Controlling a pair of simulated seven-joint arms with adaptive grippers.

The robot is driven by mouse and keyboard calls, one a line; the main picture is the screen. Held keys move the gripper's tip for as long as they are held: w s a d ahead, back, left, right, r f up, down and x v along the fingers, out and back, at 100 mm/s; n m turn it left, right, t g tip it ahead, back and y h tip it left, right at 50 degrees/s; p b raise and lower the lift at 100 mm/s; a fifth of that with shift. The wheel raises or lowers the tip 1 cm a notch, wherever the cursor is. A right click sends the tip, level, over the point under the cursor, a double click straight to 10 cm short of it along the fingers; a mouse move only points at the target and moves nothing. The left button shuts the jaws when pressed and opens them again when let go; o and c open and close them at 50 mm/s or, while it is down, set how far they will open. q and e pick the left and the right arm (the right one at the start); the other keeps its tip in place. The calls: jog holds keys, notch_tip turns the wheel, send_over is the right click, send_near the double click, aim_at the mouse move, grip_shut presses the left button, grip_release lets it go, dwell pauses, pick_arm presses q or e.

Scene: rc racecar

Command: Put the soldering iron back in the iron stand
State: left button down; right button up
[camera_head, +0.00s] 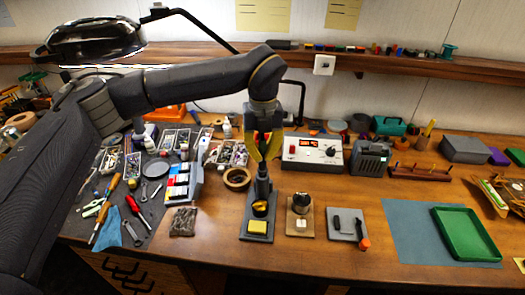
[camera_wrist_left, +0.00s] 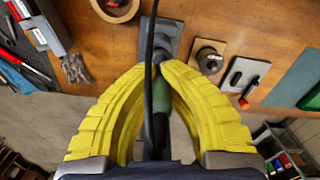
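My left gripper (camera_head: 263,157) points down above the iron stand, with its yellow fingers drawn together. In the left wrist view the fingers (camera_wrist_left: 162,72) close around the dark green handle of the soldering iron (camera_wrist_left: 160,100), and a black cable runs past it. The iron stand (camera_head: 257,228) is a grey base with a yellow sponge at its front; it also shows in the left wrist view (camera_wrist_left: 168,28). The iron's lower end is hidden, so I cannot tell how far it sits in the holder. My right gripper is in neither view.
A white soldering station (camera_head: 312,152) and a grey box (camera_head: 370,158) stand behind. A tape roll (camera_head: 237,178) lies left of the stand. To its right are a small brown plate with a cup (camera_head: 300,216) and a grey plate (camera_head: 346,224). A green tray (camera_head: 465,234) lies far right.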

pick_arm(q)
jog(key=shift+f, duration=0.7)
jog(key=c, duration=1)
grip_release()
jog(key=shift+c, duration=0.2)
jog(key=shift+r, duration=4.45)
